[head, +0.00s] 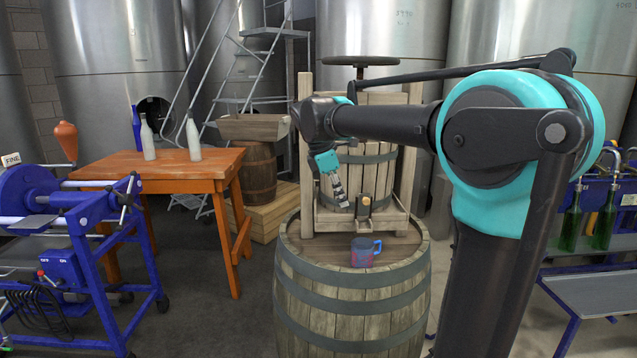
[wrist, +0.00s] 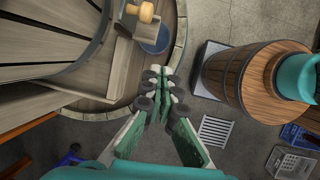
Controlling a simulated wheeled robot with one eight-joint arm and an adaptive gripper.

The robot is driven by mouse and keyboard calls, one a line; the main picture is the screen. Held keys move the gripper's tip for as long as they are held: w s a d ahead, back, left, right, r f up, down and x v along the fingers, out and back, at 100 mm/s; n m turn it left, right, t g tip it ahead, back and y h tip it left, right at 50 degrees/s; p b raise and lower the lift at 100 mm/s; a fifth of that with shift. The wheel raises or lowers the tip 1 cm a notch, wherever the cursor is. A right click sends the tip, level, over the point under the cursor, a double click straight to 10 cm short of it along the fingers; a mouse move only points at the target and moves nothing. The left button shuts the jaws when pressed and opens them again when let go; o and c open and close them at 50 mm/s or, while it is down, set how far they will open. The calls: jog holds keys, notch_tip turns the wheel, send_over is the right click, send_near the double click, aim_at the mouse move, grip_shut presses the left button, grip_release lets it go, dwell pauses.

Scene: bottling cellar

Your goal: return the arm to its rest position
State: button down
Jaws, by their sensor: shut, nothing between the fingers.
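My gripper (head: 341,204) hangs at the end of my bent arm in the head view, pointing down in front of the wooden press. It is empty and its fingers are together. In the wrist view the green-padded fingers of my gripper (wrist: 165,84) meet at their tips with nothing between them. The tips appear above the barrel top and left of the blue mug in the head view. My upper arm reaches left across the view from the teal joint at the right.
A blue mug (head: 362,252) with reddish markings stands upright on the large barrel (head: 350,314). The press (head: 308,170) stands on that barrel, close behind my gripper. An orange table (head: 172,168) with bottles (head: 193,138) is at left. Green bottles (head: 603,226) stand at right.

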jog(key=s+d+f+m+t+y, duration=0.1)
jog(key=s+d+f+m, duration=0.2)
jog(key=s+f+m, duration=0.3)
jog(key=s+d+f+m+t+y, duration=0.1)
jog(key=s+d+f+m, duration=0.2)
jog(key=f, duration=1)
jog(key=s+d+f+m+t+y, duration=0.1)
jog(key=s+d+f+m, duration=0.3)
jog(key=s+f+m, duration=0.5)
jog(key=s+y, duration=0.1)
jog(key=s, duration=0.2)
jog(key=shift+f, duration=0.3)
